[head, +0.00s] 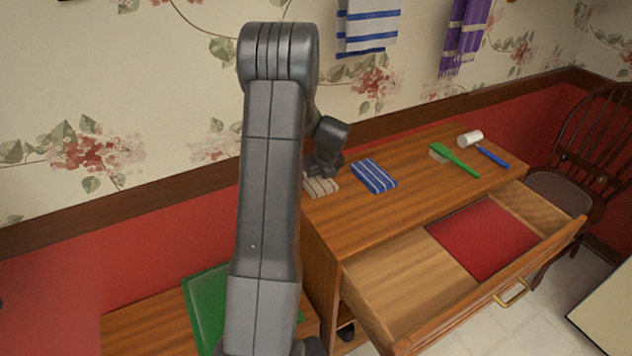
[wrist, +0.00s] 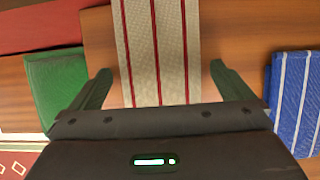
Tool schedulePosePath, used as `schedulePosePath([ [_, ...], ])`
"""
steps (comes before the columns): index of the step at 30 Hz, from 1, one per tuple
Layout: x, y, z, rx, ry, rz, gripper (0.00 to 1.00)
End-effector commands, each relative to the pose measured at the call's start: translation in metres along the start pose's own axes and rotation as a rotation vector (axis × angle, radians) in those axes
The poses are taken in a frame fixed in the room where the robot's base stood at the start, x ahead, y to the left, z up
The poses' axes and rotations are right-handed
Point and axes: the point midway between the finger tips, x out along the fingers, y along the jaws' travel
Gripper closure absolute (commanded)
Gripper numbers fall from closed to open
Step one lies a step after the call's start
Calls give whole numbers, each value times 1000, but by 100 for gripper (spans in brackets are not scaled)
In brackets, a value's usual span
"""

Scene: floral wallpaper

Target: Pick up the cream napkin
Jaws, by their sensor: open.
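The cream napkin (head: 322,186) lies at the left end of the wooden dresser top, partly hidden behind my arm in the head view. In the wrist view the cream napkin (wrist: 142,40) is a flat cloth with thin red stripes, running up and out of the frame. My gripper (wrist: 160,72) is open, with one finger on each side of the napkin and apart from its edges. In the head view my gripper (head: 323,166) is above the napkin; I cannot tell how high.
A folded blue-and-white striped cloth (head: 374,176) lies right of the napkin. A green brush (head: 455,160) and a white-and-blue roller (head: 490,155) lie farther right. A green item (head: 207,300) stands lower left.

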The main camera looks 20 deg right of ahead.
Motion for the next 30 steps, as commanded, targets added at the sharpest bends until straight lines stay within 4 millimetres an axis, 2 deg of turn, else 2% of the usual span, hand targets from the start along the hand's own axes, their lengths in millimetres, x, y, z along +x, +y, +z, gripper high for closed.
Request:
schedulePosePath([
  [2,0,0,0,0,0,0,4],
  [8,0,0,0,0,1,0,43],
  [19,-4,0,2,0,0,0,45],
  [27,-33,0,14,-1,-3,-1,45],
  [30,-39,-1,-5,5,2,0,45],
])
